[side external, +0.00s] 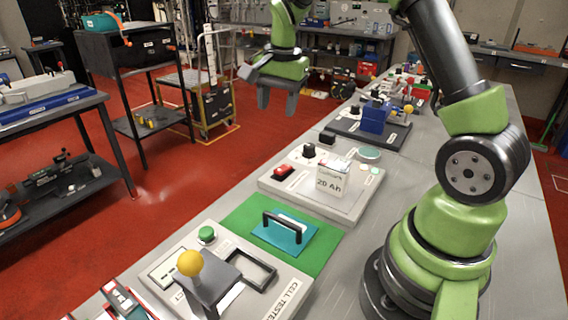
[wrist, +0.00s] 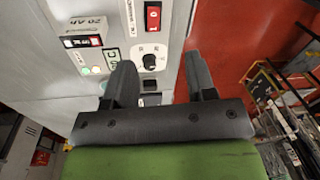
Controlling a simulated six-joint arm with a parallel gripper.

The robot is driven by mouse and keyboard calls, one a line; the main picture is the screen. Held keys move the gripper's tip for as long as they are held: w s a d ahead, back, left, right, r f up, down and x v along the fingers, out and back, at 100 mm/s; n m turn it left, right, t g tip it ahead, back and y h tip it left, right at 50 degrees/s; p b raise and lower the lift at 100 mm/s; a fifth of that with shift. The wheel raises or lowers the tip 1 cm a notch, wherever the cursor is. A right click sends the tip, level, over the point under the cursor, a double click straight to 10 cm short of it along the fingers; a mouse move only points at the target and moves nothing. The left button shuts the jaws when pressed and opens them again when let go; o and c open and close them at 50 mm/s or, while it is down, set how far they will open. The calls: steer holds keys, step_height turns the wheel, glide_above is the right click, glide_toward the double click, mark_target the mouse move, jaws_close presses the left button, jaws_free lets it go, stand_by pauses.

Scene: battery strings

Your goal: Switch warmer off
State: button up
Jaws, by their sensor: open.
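The warmer appears to be the light grey panel unit (side external: 335,207) on the bench, with a red rocker switch (side external: 284,171) at its left edge and a black dial (side external: 309,150) beyond it. In the wrist view the red switch (wrist: 153,17) carries 1 and 0 marks, with the dial (wrist: 149,60) below it. Which side of the rocker is pressed I cannot tell. A display (wrist: 81,42) and a green light (wrist: 84,71) show left of them. My gripper (side external: 277,104) is open and empty, raised beyond the switch and apart from the unit.
A white 20 Ah pack (side external: 331,180) stands on the unit. Nearer are a green mat (side external: 240,218) with a teal handled plate (side external: 285,236), and a cell tester (side external: 278,297) with a yellow ball knob (side external: 190,262). A blue block fixture (side external: 374,116) stands beyond. Red floor lies left of the bench.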

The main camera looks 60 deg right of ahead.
mark_target(284, 167)
steer(key=d+f+m, duration=0.1)
steer(key=f, duration=0.5)
steer(key=d+f+g, duration=0.1)
steer(key=d+f, duration=0.1)
steer(key=f, duration=0.4)
steer(key=w+d+f+m, duration=0.1)
steer(key=f, duration=0.4)
steer(key=shift+w+d+f+m, duration=0.1)
steer(key=shift+d+f+m, duration=0.05)
steer(key=shift+f+m, duration=0.2)
